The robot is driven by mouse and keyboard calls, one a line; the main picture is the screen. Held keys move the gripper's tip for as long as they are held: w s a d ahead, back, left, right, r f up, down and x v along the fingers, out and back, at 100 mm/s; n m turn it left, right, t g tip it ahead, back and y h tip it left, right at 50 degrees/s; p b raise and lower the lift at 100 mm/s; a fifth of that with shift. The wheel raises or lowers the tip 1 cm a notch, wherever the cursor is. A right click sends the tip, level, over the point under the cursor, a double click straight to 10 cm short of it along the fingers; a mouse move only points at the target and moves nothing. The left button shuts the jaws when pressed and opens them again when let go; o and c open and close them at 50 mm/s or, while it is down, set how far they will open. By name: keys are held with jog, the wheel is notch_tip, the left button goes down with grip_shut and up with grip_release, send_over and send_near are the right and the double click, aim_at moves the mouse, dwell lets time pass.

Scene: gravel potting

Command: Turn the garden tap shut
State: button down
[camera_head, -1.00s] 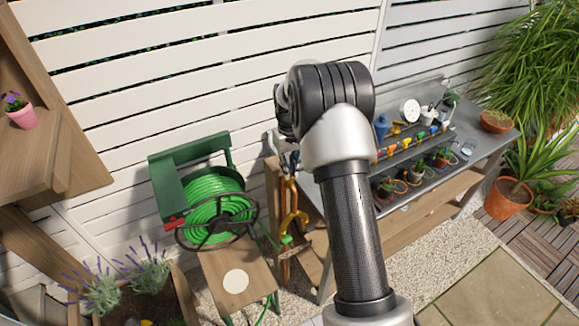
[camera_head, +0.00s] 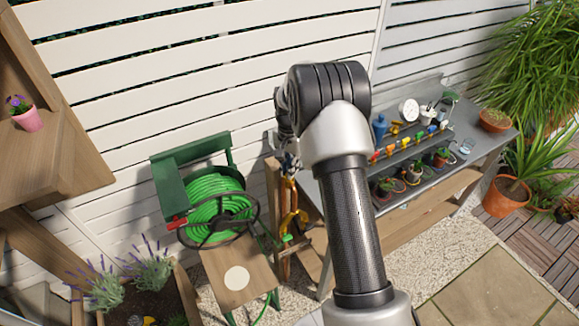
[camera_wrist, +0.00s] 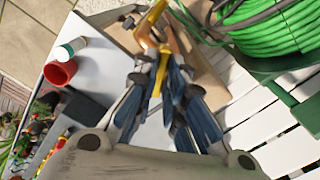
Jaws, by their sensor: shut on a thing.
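The garden tap (camera_head: 292,222), yellow-orange with a green fitting low down, stands at the wooden post beside the hose reel in the head view. In the wrist view its yellow body (camera_wrist: 152,20) runs down from the top edge towards my fingers. My gripper (camera_head: 289,163) is just above the tap in the head view, partly hidden by my own arm. In the wrist view my gripper (camera_wrist: 160,92) is shut on the upper part of the tap, with a yellow piece between the dark fingers. The handle's exact angle is hidden.
A green hose reel (camera_head: 215,205) stands close left of the tap, above a small wooden stool (camera_head: 237,290). A grey potting bench (camera_head: 465,165) with small pots and coloured tools is to the right. A white slatted fence (camera_head: 180,95) closes the back.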

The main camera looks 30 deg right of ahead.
jog(key=m, duration=0.5)
jog(key=shift+m, duration=0.3)
dwell(0.4)
jog(key=c, duration=1.7)
grip_release()
jog(key=shift+o, duration=0.2)
notch_tip(320, 180, up, 12)
